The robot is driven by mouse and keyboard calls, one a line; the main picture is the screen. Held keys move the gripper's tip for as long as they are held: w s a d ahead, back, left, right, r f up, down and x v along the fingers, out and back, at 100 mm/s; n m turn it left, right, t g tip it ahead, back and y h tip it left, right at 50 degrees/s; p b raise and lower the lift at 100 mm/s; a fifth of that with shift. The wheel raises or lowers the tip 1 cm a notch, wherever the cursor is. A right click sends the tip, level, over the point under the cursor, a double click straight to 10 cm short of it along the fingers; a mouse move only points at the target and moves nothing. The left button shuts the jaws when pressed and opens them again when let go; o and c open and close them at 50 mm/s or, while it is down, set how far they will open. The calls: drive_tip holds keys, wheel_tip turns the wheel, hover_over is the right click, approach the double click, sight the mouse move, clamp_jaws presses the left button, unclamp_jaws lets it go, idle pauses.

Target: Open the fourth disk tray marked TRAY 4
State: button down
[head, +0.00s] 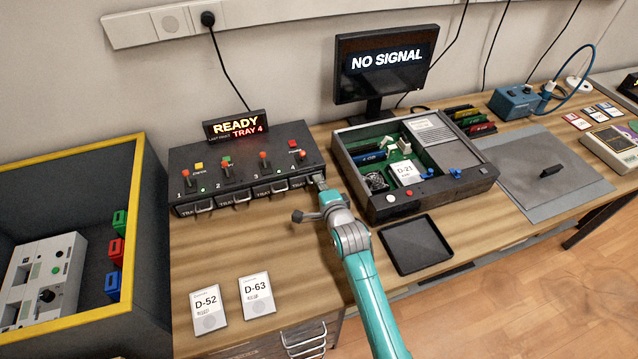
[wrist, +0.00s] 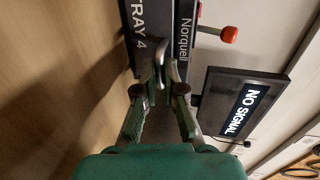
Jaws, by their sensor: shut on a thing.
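The dark disk unit (head: 245,172) stands on the bench with a row of trays along its front, each with a metal handle. TRAY 4 (head: 299,184) is the rightmost and looks flush with the others; its label also shows in the wrist view (wrist: 140,28). My gripper (head: 318,183) reaches it from the front right. In the wrist view my gripper's fingers (wrist: 162,82) are shut on the metal handle (wrist: 160,54) of TRAY 4. The fingers and arm hide most of this handle in the head view.
A small sign (head: 236,126) reads READY, TRAY 4. An open chassis (head: 478,176) stands close right of my gripper, with a black tray (head: 415,244) before it. Disks D-52 (head: 208,310) and D-63 (head: 257,295) lie in front; bench between is clear. A yellow-rimmed bin (head: 131,235) stands left.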

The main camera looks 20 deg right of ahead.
drive_tip(key=s, duration=1.3)
drive_tip(key=shift+f, duration=0.15)
drive_tip(key=shift+s, duration=0.35)
drive_tip(key=c, duration=1.3)
unclamp_jaws()
drive_tip(key=v, duration=1.2)
